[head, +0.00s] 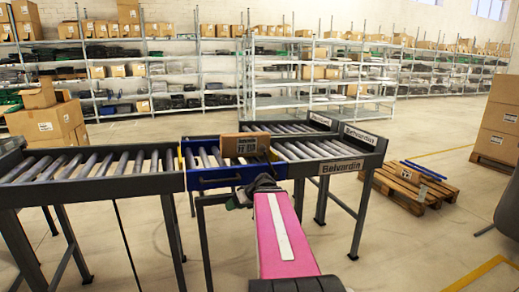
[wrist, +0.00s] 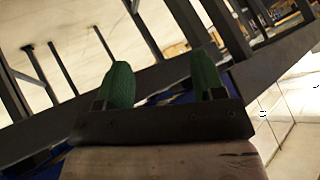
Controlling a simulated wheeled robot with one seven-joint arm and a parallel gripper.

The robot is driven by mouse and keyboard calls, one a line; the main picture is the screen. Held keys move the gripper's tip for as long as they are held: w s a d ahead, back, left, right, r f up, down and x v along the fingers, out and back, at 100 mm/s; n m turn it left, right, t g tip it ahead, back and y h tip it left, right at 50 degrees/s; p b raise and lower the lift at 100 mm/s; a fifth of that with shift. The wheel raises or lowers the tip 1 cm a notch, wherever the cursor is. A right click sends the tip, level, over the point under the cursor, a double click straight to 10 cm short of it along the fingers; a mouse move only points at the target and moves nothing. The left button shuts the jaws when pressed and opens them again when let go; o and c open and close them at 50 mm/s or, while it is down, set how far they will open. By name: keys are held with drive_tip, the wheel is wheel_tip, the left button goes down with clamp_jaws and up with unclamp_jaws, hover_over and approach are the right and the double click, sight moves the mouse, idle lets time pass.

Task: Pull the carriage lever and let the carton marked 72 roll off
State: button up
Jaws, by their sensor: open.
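A brown carton (head: 246,145) stands on the rollers of the blue carriage (head: 233,175), in the middle of the conveyor line. A dark handle-like bar (head: 214,181) on the carriage's front face may be the lever; I cannot tell for sure. My gripper (head: 240,200) is at the carriage's front right, partly hidden by my pink arm. In the wrist view my gripper's green fingers (wrist: 162,72) are apart with nothing visibly held between them. Blue carriage parts show behind them; contact is unclear.
Roller conveyors run left (head: 90,165) and right (head: 318,150) of the carriage, the right one with labelled side rails. A pallet (head: 408,188) lies on the floor at right. Stacked cartons (head: 50,122) stand at left. Shelving lines the back.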

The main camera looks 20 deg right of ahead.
drive_tip(key=s+d+r+n+t+y, duration=0.15)
drive_tip(key=d+r+n+t, duration=0.25)
drive_tip(key=d+r+t, duration=1.15)
drive_tip(key=w+r+g, duration=0.1)
drive_tip(key=w+g, duration=0.1)
drive_tip(key=w, duration=0.1)
drive_tip(key=w+r+g, duration=0.1)
drive_tip(key=w+r, duration=0.1)
drive_tip(key=w, duration=0.1)
drive_tip(key=w+r+g, duration=0.2)
drive_tip(key=w, duration=0.1)
drive_tip(key=shift+w+a+r+g, duration=0.1)
drive_tip(key=shift+w+a+g, duration=0.05)
drive_tip(key=shift+a+g, duration=0.25)
drive_tip(key=shift+c, duration=0.3)
